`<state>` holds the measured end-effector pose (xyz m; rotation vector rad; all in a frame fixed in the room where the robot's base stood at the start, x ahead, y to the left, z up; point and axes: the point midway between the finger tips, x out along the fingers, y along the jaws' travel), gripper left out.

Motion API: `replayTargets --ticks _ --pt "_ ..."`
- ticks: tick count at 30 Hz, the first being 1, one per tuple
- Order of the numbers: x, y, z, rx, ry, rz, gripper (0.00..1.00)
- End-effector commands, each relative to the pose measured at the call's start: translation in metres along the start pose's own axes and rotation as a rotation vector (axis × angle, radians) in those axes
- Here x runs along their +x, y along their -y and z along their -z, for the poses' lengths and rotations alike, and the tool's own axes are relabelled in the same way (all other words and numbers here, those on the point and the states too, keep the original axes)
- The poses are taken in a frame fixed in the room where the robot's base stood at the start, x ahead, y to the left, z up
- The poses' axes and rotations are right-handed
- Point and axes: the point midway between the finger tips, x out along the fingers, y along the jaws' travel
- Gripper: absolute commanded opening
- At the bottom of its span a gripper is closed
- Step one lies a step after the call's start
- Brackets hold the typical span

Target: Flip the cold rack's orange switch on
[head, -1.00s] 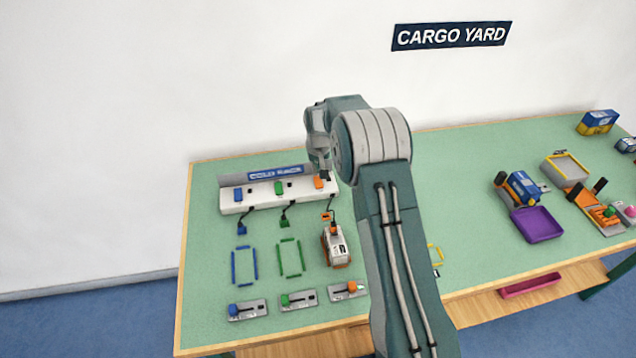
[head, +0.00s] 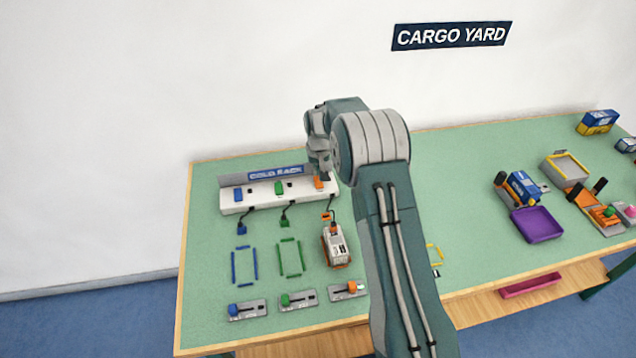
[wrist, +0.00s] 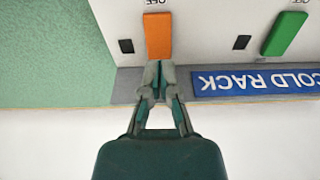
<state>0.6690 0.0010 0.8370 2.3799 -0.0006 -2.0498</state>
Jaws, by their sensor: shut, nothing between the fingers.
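The cold rack (head: 262,198) is a white strip at the back left of the table with a blue "COLD RACK" sign (head: 275,173). It carries a blue, a green and an orange switch. The orange switch (head: 318,182) is the rightmost in the head view. In the wrist view the orange switch (wrist: 158,36) lies just beyond my fingertips, with an "OFF" label at its far end. My gripper (wrist: 158,72) is shut and empty, its tips at the switch's near end. I cannot tell whether they touch it. In the head view my arm hides most of the gripper.
The green switch (wrist: 285,34) is beside the orange one. A white and orange container (head: 336,246) stands in front of the rack. Several sliders, including an orange-knobbed one (head: 350,288), line the front edge. A purple tray (head: 538,225) is to the right.

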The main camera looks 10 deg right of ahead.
Motion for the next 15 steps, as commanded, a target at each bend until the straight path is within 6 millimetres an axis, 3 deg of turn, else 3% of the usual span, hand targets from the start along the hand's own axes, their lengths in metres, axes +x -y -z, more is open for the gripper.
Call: replayTargets --ticks 15 --pt "0.0071 0.0000 -0.0011 0.000 0.000 0.000 0.00"
